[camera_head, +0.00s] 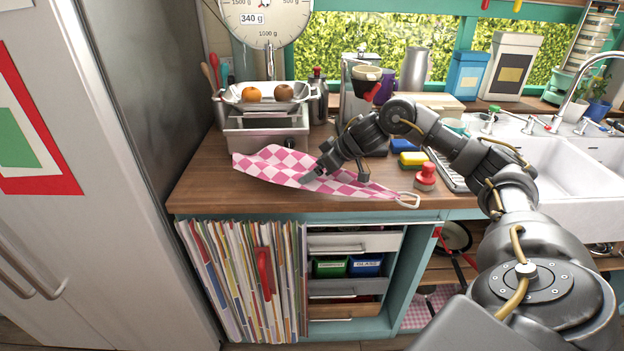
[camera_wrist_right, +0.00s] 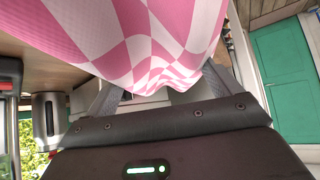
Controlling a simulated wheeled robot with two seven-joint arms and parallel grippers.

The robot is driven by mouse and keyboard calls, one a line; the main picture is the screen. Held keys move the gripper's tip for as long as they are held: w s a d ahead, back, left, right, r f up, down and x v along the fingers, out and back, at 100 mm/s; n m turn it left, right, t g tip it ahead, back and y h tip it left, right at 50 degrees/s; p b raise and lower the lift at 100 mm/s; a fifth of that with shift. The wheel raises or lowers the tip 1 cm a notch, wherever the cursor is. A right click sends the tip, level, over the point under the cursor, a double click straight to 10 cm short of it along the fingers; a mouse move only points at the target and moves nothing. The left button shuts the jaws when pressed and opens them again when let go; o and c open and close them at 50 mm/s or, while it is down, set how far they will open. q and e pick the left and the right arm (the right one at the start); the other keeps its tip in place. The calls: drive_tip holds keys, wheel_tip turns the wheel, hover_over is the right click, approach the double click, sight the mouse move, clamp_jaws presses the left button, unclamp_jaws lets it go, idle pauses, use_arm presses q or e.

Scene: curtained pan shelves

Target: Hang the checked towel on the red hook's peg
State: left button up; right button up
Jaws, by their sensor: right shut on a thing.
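The pink and white checked towel (camera_head: 265,162) lies spread on the wooden counter in the head view. A pale loop (camera_head: 408,201) at its right end lies at the counter's front edge. My right gripper (camera_head: 337,177) reaches in from the right and is shut on the towel. In the right wrist view the towel (camera_wrist_right: 150,40) fills the space in front of my right gripper (camera_wrist_right: 155,88). A red hook-like piece (camera_head: 264,272) is on the striped front below the counter; its peg is too small to make out. My left gripper is not in view.
A scale (camera_head: 268,95) with fruit stands behind the towel. A red-handled brush (camera_head: 425,176) and sponges (camera_head: 413,159) are to the right, near the sink (camera_head: 560,170). Drawers (camera_head: 345,243) are under the counter. The fridge (camera_head: 90,200) stands at the left.

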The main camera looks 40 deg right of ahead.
drive_tip(key=v, duration=0.3)
drive_tip(key=a+v, duration=0.1)
drive_tip(key=v, duration=0.1)
drive_tip(key=shift+s+d+r, duration=0.15)
drive_tip(key=shift+s+r, duration=0.05)
drive_tip(key=shift+r, duration=0.25)
drive_tip(key=s+d+r+b, duration=0.1)
drive_tip(key=s+r+b, duration=0.2)
drive_tip(key=s, duration=0.6)
drive_tip(key=shift+r, duration=0.45)
drive_tip(key=shift+w+d, duration=0.1)
drive_tip(key=o, duration=0.4)
drive_tip(key=c, duration=0.5)
